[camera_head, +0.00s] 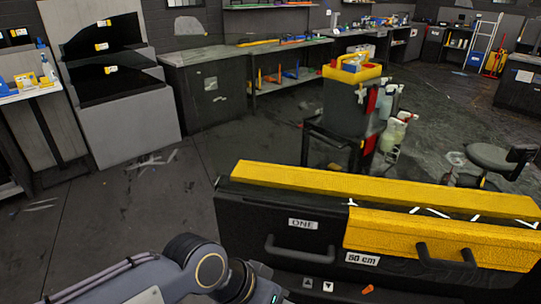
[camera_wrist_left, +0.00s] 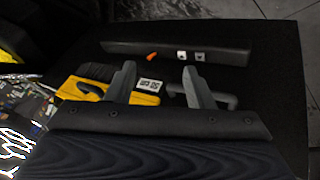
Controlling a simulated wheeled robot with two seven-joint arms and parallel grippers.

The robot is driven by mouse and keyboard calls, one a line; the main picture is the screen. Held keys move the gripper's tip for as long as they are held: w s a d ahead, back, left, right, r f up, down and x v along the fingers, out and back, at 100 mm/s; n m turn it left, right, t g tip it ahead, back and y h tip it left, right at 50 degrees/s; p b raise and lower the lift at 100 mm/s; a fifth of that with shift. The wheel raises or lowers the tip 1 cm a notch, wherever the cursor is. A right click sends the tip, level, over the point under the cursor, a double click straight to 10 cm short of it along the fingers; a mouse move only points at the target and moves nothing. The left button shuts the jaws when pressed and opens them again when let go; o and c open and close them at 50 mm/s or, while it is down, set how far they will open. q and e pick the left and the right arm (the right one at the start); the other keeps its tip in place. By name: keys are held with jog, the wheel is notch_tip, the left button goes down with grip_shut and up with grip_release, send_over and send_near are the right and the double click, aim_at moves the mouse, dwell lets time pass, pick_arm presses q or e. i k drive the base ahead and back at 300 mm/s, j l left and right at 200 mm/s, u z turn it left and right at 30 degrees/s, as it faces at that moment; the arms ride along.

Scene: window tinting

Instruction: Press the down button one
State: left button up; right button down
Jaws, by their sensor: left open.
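The black machine with the ONE label (camera_head: 303,224) stands in front of me. In the left wrist view, where the order is reversed, the down button (camera_wrist_left: 181,55) sits between an orange piece and the up button (camera_wrist_left: 200,56) on a black bar. My left gripper (camera_wrist_left: 159,68) is open and empty, its fingers pointing toward the bar, seemingly apart from it. In the head view its fingertips are out of sight. My right gripper is not in view.
An orange piece (camera_head: 368,290) sits right of the buttons. Behind stand a dark cart (camera_head: 350,104) with a yellow top and a stool (camera_head: 492,156).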

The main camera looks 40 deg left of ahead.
aim_at(308, 282)
jog(key=u, duration=0.8)
jog(key=k+j+z, duration=0.95)
jog(key=z, duration=0.15)
jog(key=j, duration=0.1)
